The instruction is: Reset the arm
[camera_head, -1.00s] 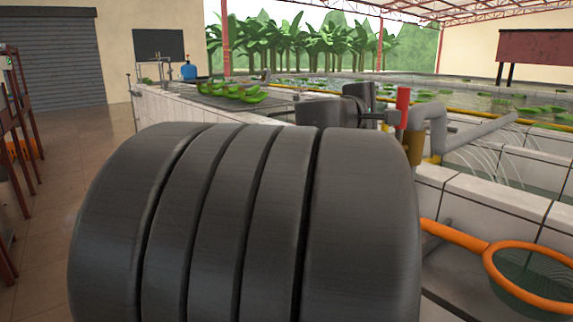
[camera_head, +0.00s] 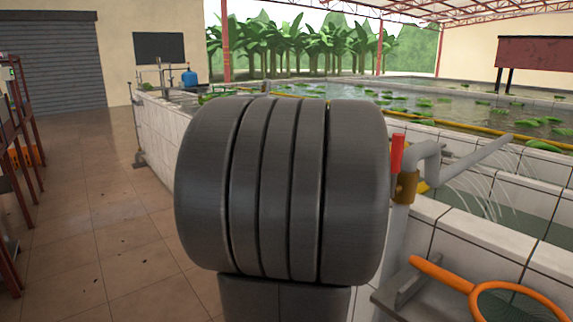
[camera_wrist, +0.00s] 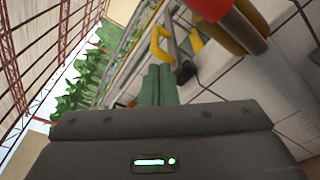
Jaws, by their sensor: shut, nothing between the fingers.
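My arm's dark ribbed link (camera_head: 282,190) fills the middle of the head view and hides what lies behind it. My gripper is not seen in the head view. In the wrist view my gripper (camera_wrist: 159,70) shows as two dark greenish fingers side by side beyond the dark wrist housing (camera_wrist: 160,135). The fingers are together with nothing between them. They point toward the white tiled wall and a yellow curved part, apart from both as far as I can tell.
A red-handled valve (camera_head: 397,153) on a grey pipe (camera_head: 425,150) stands close right of my arm; red and brass parts also loom in the wrist view (camera_wrist: 235,22). An orange-rimmed net (camera_head: 470,290) lies lower right. The tiled pond wall (camera_head: 480,235) runs behind. Tiled floor (camera_head: 110,240) at left is clear.

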